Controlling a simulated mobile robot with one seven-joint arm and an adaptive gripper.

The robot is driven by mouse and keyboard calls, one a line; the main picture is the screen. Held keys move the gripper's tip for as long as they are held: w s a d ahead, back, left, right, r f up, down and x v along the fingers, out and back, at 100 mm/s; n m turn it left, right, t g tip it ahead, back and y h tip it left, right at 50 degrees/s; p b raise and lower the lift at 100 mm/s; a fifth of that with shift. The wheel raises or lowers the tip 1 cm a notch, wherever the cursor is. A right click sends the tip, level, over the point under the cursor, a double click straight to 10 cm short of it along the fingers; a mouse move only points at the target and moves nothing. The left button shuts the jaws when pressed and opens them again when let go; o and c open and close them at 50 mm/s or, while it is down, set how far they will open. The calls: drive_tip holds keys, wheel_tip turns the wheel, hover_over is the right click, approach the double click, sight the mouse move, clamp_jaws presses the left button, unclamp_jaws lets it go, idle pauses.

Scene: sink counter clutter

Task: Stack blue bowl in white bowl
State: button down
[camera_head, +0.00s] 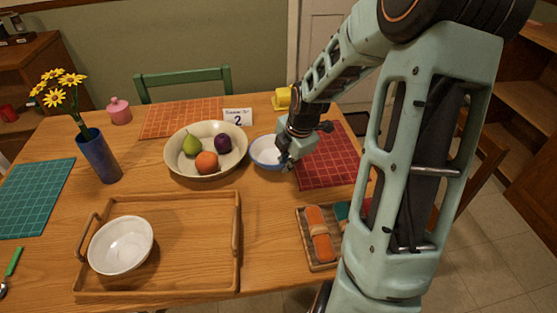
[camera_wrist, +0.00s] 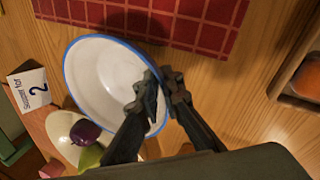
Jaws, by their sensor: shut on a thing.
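The blue bowl (camera_head: 266,152) has a white inside and a blue rim. It is at the right of the fruit bowl, beside the red placemat. In the wrist view the blue bowl (camera_wrist: 100,75) fills the left middle. My gripper (camera_head: 289,158) is at its right side, with its fingers (camera_wrist: 160,92) shut on the bowl's rim. I cannot tell whether the bowl is lifted off the table. The white bowl (camera_head: 121,245) stands upright and empty on the left part of the wooden tray (camera_head: 190,273).
A fruit bowl (camera_head: 235,163) with pear, orange and plum stands left of my gripper. Behind it are a number card (camera_head: 237,117) and an orange placemat. A blue flower vase (camera_head: 97,155) stands at left. A small tray (camera_head: 321,264) with cloths lies at front right. The red placemat (camera_head: 325,158) is clear.

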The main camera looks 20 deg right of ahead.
drive_tip(key=shift+s+f, duration=0.15)
drive_tip(key=shift+s, duration=0.15)
